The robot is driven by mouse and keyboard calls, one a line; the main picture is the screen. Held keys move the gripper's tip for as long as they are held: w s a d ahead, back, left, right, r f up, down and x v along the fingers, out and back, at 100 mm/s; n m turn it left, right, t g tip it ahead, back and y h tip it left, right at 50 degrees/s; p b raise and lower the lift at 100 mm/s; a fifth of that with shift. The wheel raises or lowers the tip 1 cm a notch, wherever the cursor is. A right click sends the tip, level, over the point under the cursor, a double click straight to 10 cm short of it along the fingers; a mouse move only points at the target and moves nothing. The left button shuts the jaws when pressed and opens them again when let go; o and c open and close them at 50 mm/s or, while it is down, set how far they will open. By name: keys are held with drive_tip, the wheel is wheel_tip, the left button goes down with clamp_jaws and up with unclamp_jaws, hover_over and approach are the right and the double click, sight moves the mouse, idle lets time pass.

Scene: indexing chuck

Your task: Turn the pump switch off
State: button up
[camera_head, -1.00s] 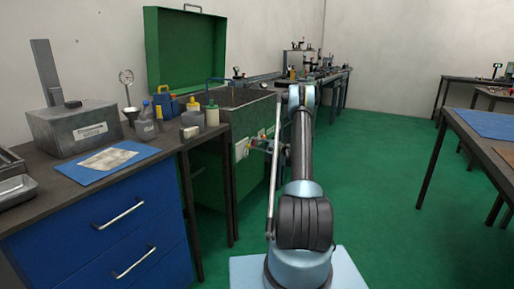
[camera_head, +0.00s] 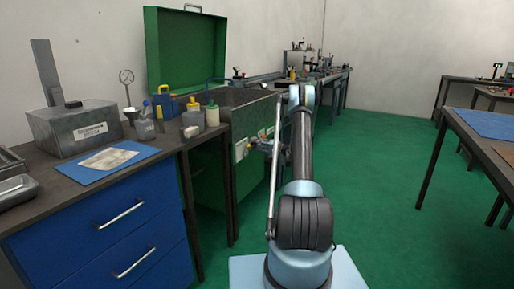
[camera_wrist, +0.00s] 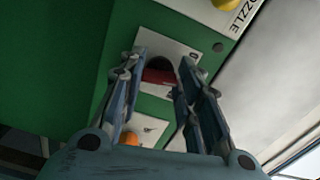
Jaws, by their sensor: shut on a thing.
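The green tank (camera_head: 248,172) stands left of my arm, with white plates on its front. In the wrist view, a dark and red switch knob (camera_wrist: 159,75) sits on a white plate (camera_wrist: 185,50) on the green tank wall. My gripper (camera_wrist: 162,60) has one finger on each side of this knob and is shut on it. The gripper (camera_head: 257,146) shows small and partly hidden at the tank front in the head view. The plate's lettering is not readable, and the fingers hide part of the knob.
A yellow knob (camera_wrist: 224,3) beside a NOZZLE label (camera_wrist: 242,17) is above the gripper in the wrist view. An orange part (camera_wrist: 129,138) is below, by another white plate. A blue drawer bench (camera_head: 100,235) stands left. Green floor (camera_head: 385,215) to the right is clear.

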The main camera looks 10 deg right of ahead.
drive_tip(key=shift+f+n, duration=0.2)
drive_tip(key=shift+n, duration=1.7)
drive_tip(key=o, duration=1)
drive_tip(key=shift+w, duration=0.1)
drive_tip(key=shift+o, duration=0.2)
drive_tip(key=v, duration=1.2)
